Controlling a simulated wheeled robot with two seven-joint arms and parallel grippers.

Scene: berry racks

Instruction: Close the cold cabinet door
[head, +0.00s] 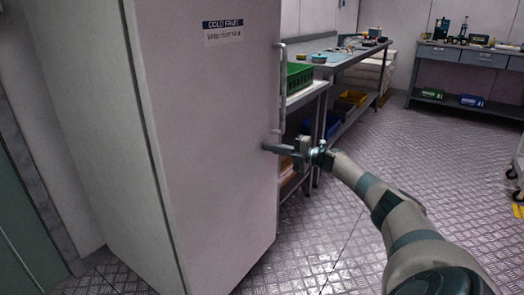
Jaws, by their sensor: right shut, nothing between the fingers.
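The cold cabinet (85,130) stands at the left, tall and pale. Its door (215,170) faces me and carries a "COLD FRUIT" label (223,31). A vertical bar handle (282,90) runs along the door's right edge. The door looks flush with the cabinet body at the left corner; I cannot tell whether a gap stands at its handle side. My right gripper (268,147) is shut and empty, with its fingertips at the door's right edge near the lower end of the handle. I cannot tell whether they touch the door. My left gripper is not in view.
A workbench (345,58) with a green crate (299,77) at its near end stands behind the door's right edge. A drawer bench (465,57) stands at the back right. A cart's edge (519,165) shows at the far right. The metal floor (430,150) between is clear.

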